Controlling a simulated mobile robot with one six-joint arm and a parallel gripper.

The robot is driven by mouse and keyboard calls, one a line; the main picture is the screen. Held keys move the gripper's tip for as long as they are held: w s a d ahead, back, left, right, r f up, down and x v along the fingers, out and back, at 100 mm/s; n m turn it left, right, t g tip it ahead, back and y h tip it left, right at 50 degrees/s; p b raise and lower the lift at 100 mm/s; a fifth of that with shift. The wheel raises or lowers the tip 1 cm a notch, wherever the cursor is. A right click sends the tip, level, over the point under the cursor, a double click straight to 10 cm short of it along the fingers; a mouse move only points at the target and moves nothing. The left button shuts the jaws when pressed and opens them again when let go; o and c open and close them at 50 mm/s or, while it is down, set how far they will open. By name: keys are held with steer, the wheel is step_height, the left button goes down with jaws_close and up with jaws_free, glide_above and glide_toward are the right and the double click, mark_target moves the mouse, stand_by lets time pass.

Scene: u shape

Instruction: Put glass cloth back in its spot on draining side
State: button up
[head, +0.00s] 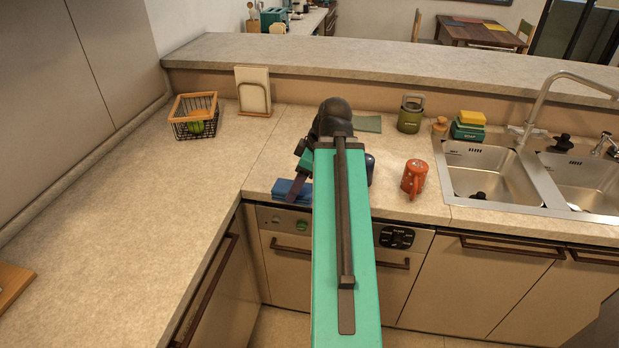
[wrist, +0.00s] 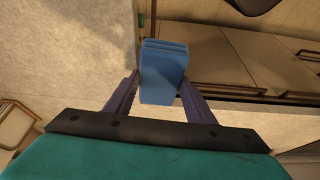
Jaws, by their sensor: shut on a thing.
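The glass cloth appears as a blue folded stack (head: 291,191) in the head view, at the front edge of the counter above the dishwasher. It also shows in the wrist view (wrist: 164,62), upper middle, between the two purple-grey fingers. My gripper (wrist: 160,84) is shut on it; in the head view only part of my gripper (head: 297,183) shows beside the cloth. I cannot tell whether the cloth touches the counter. My teal arm hides much of the counter behind it.
A flat grey-green mat (head: 367,124), a green canister (head: 410,114) and an orange mug (head: 414,178) stand right of my arm. The double sink (head: 480,172) is farther right. A wire basket (head: 195,116) and a card holder (head: 254,93) stand back left. The left counter (head: 120,200) is mostly clear.

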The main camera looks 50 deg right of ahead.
mark_target(312, 187)
steer(key=shift+n, duration=0.4)
steer(key=shift+s+d+r, duration=0.1)
steer(key=shift+s+d, duration=0.55)
steer(key=shift+s, duration=0.35)
steer(key=shift+s+d, duration=0.65)
steer(key=shift+s, duration=0.35)
steer(key=shift+w+d+r+p, duration=0.1)
steer(key=shift+w+d+p, duration=0.2)
steer(key=shift+w+d, duration=0.1)
steer(key=w+d+p, duration=0.1)
steer(key=w+d, duration=0.2)
steer(key=w+d+f+p, duration=0.1)
steer(key=w+d+p, duration=0.1)
steer(key=w+d, duration=0.2)
steer(key=w+d+p, duration=0.1)
steer(key=w+d, duration=0.2)
steer(key=shift+w+d+f, duration=0.15)
steer(key=shift+w+f, duration=0.1)
steer(key=shift+f, duration=0.05)
steer(key=shift+f+p, duration=0.2)
steer(key=shift+p, duration=0.15)
steer(key=shift+f+p, duration=0.75)
steer(key=shift+f, duration=0.85)
steer(key=shift+f, duration=0.15)
